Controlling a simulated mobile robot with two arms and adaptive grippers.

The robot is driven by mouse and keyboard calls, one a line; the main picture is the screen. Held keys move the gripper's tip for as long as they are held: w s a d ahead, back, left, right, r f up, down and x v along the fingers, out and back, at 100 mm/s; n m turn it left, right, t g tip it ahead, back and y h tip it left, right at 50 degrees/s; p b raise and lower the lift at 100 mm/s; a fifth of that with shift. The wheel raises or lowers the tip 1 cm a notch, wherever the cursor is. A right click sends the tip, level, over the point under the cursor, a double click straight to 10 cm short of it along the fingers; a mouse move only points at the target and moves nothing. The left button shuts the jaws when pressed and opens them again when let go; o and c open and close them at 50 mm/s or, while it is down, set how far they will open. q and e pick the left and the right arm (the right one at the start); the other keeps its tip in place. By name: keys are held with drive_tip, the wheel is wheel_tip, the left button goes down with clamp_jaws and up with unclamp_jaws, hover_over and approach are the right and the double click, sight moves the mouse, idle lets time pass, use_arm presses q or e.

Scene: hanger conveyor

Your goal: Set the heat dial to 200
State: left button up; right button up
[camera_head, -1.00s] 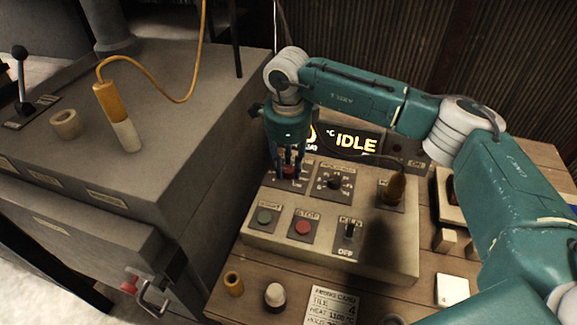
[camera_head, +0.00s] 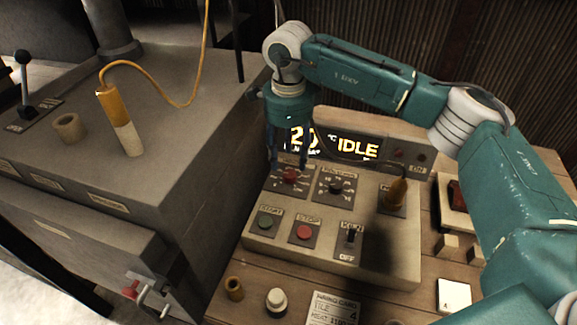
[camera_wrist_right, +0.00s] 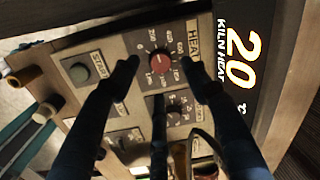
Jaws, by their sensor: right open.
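The heat dial (camera_head: 290,176) is a round red knob at the back left of the sloped control panel (camera_head: 375,240). In the right wrist view the dial (camera_wrist_right: 160,62) sits on a dark plate marked HEAT, with numbers around it. I cannot tell which number it points to. My right gripper (camera_head: 288,158) is open and empty just above the dial. In the right wrist view its dark fingers (camera_wrist_right: 161,70) spread around the dial, apart from it. The display (camera_head: 335,143) reads 20 and IDLE. My left gripper is not in view.
A second, dark dial (camera_head: 336,187) sits close to the right of the heat dial. Green (camera_head: 265,222) and red (camera_head: 304,232) buttons and a toggle switch (camera_head: 351,236) are in front. An amber-handled lever (camera_head: 396,194) rises at the right. A grey kiln (camera_head: 190,110) stands left.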

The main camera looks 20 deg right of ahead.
sight(288, 176)
wheel_tip(288, 176, up, 6)
drive_tip(key=shift+s+r, duration=0.2)
drive_tip(key=shift+a+f, duration=0.1)
idle(0.4)
